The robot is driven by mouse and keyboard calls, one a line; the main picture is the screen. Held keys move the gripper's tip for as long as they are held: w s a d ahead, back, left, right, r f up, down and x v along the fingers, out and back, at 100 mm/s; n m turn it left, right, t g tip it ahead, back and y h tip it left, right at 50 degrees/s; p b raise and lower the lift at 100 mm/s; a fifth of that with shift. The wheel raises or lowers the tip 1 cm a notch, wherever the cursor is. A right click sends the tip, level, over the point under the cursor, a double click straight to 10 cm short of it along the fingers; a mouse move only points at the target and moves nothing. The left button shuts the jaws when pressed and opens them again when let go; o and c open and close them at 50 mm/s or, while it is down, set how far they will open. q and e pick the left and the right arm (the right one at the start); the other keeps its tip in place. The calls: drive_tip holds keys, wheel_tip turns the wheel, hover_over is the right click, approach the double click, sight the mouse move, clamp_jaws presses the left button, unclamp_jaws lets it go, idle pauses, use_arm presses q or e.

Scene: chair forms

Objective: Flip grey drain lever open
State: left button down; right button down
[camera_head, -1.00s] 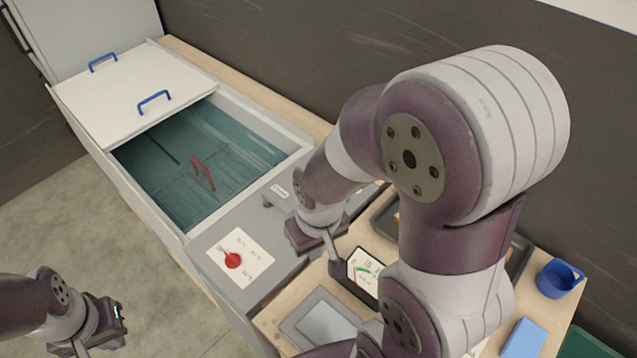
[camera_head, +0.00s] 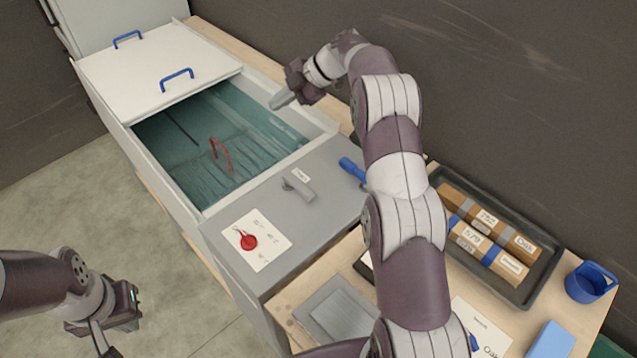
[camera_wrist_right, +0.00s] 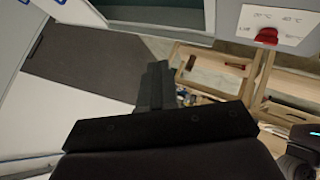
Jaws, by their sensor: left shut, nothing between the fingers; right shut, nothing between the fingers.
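The grey drain lever (camera_head: 299,187) sits on the grey top panel beside the open tank, with a small white label next to it. My right gripper (camera_head: 280,100) is shut and empty, held above the tank's far edge, well apart from the lever. Its dark fingers (camera_wrist_right: 155,85) show in the right wrist view, where I do not see the lever. My left gripper (camera_head: 102,340) is shut and empty at the lower left, beside the tank cabinet and over the floor.
A blue lever (camera_head: 352,168) is on the panel near my right arm. A red knob (camera_head: 248,241) sits on a white card. The tank (camera_head: 200,150) holds teal liquid and a red handle. A white lid (camera_head: 150,75) with blue handles, a dark tray (camera_head: 545,262) and a blue cup (camera_head: 588,284) stand around.

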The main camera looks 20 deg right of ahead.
sight(298, 186)
drive_tip(key=s+d+f+g+h, duration=0.2)
drive_tip(key=s+d+f+g, duration=0.1)
drive_tip(key=d, duration=0.3)
drive_tip(key=s+d+f+g+h, duration=0.2)
drive_tip(key=s+d+f+g, duration=0.1)
drive_tip(key=s+d+f, duration=0.2)
drive_tip(key=shift+s+d+f+b, duration=0.15)
drive_tip(key=shift+d+f+b, duration=0.2)
drive_tip(key=shift+d+f, duration=0.25)
drive_tip(key=p+x, duration=0.2)
drive_tip(key=x, duration=0.7)
drive_tip(key=shift+a+f, duration=0.1)
drive_tip(key=shift+f, duration=0.3)
drive_tip(key=a+p, duration=0.1)
drive_tip(key=s+a+p, duration=0.1)
drive_tip(key=a, duration=0.1)
drive_tip(key=shift+a+r, duration=0.1)
drive_tip(key=shift+s+a, duration=0.15)
drive_tip(key=shift+a, duration=0.1)
drive_tip(key=shift+f, duration=0.2)
